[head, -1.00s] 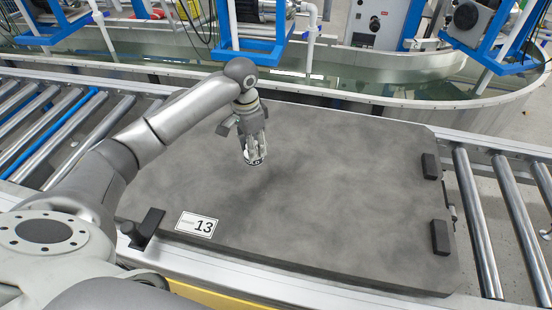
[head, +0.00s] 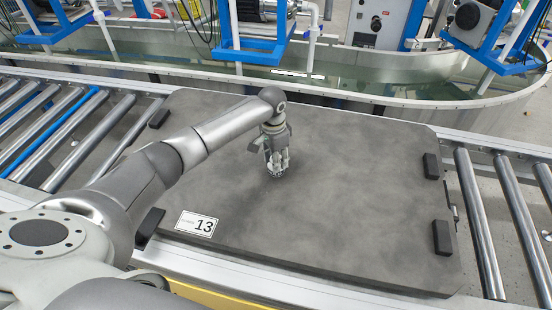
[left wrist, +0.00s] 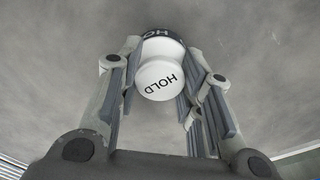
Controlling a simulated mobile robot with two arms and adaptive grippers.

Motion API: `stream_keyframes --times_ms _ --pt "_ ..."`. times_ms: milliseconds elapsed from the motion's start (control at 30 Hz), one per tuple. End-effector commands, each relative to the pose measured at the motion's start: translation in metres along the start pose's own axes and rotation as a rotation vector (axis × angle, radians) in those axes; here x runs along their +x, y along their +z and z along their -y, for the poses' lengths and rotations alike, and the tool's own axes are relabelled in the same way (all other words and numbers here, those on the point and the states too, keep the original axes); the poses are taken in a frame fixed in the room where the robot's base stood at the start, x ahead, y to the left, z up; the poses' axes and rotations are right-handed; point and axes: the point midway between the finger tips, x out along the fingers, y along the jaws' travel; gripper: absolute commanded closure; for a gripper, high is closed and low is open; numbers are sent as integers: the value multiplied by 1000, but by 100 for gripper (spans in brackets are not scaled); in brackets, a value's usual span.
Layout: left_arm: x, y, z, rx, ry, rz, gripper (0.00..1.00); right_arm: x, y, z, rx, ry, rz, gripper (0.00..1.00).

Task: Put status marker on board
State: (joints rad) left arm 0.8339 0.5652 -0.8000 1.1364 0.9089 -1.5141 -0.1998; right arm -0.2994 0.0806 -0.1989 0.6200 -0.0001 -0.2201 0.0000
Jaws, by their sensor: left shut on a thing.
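The status marker (left wrist: 160,78) is white and round with a dark band, and "HOLD" is written on it in the left wrist view. My left gripper (head: 277,168) is shut on it, with a finger on each side. In the head view the marker (head: 277,174) shows only as a small piece below the fingertips. The board (head: 350,190) is a large dark grey slab under the gripper. The marker is low over the middle-left of the board; I cannot tell whether it touches. My right gripper is not in view.
A white label reading 13 (head: 196,224) lies on the board's near left edge. Black blocks (head: 441,237) sit at the board's edges. Roller conveyors (head: 492,220) flank the board. A water tank (head: 330,85) runs behind. Most of the board's surface is clear.

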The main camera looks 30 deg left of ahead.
Motion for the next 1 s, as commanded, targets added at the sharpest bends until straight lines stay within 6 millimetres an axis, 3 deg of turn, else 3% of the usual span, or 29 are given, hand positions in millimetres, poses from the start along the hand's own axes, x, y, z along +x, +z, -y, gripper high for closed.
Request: stream_keyframes --times_ms 233,267,433,767,1000 --pt "1 0 0 0 1 -1 91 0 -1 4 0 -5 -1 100" --pt "2 0 0 0 1 -1 65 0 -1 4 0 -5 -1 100" --pt "1 0 0 0 0 -1 44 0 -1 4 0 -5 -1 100" --pt "-1 0 0 0 -1 -2 44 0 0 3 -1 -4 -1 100" --pt "-36 -1 1 0 -2 -5 44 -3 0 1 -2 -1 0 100"
